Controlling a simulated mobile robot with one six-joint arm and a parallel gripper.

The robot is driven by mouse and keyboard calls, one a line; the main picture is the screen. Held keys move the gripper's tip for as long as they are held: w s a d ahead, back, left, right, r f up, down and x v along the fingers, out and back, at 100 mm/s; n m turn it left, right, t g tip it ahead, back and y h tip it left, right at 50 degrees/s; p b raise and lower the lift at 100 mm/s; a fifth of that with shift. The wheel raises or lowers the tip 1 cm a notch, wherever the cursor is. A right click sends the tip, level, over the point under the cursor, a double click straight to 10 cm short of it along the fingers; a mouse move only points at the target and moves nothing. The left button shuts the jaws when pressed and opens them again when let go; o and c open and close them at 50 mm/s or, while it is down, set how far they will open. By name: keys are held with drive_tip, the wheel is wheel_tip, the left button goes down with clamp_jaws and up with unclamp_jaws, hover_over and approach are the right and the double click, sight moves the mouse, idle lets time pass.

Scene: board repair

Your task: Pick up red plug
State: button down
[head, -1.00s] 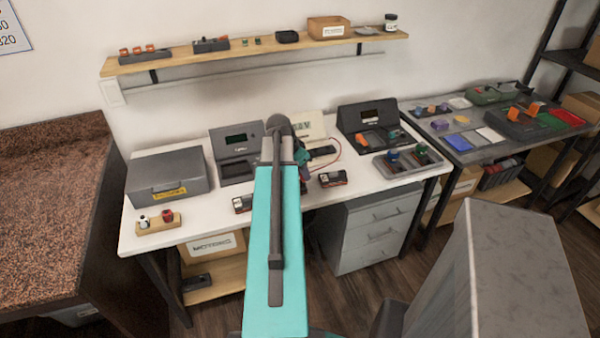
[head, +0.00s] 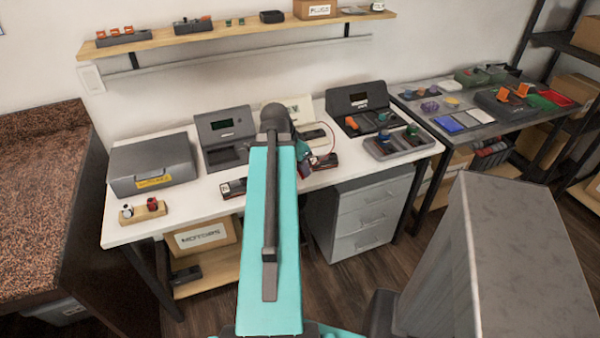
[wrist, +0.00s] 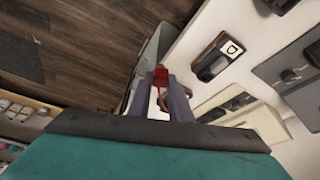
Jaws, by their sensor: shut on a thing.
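In the wrist view, my gripper (wrist: 160,88) is shut on the red plug (wrist: 160,75), which shows as a small red block between the fingertips. The plug appears near the front edge of the white table, with the dark floor to its left. In the head view, my gripper (head: 304,158) is mostly hidden behind my teal arm, over the table's front part, and the plug cannot be made out clearly there.
A black and red device (wrist: 220,56) lies beside my gripper on the white table (head: 185,213). Another such device (head: 233,188) lies left of my arm. A grey case (head: 152,165), a plug holder (head: 143,210) and a grey tray (head: 398,143) stand around. Drawers (head: 365,212) are below.

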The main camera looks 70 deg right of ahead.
drive_tip(key=shift+s+a+f+b, duration=0.15)
drive_tip(key=shift+a+f+b, duration=0.05)
drive_tip(key=shift+b, duration=0.65)
drive_tip(key=s+a+b, duration=0.1)
drive_tip(key=b, duration=0.4)
drive_tip(key=s+a+b, duration=0.1)
drive_tip(key=a+b, duration=0.1)
drive_tip(key=b, duration=0.4)
drive_tip(key=shift+s+r, duration=0.2)
drive_tip(key=shift+r, duration=0.1)
drive_tip(key=shift+s+a+r, duration=0.1)
drive_tip(key=shift+r+p, duration=0.6)
drive_tip(key=shift+p, duration=0.05)
idle(0.3)
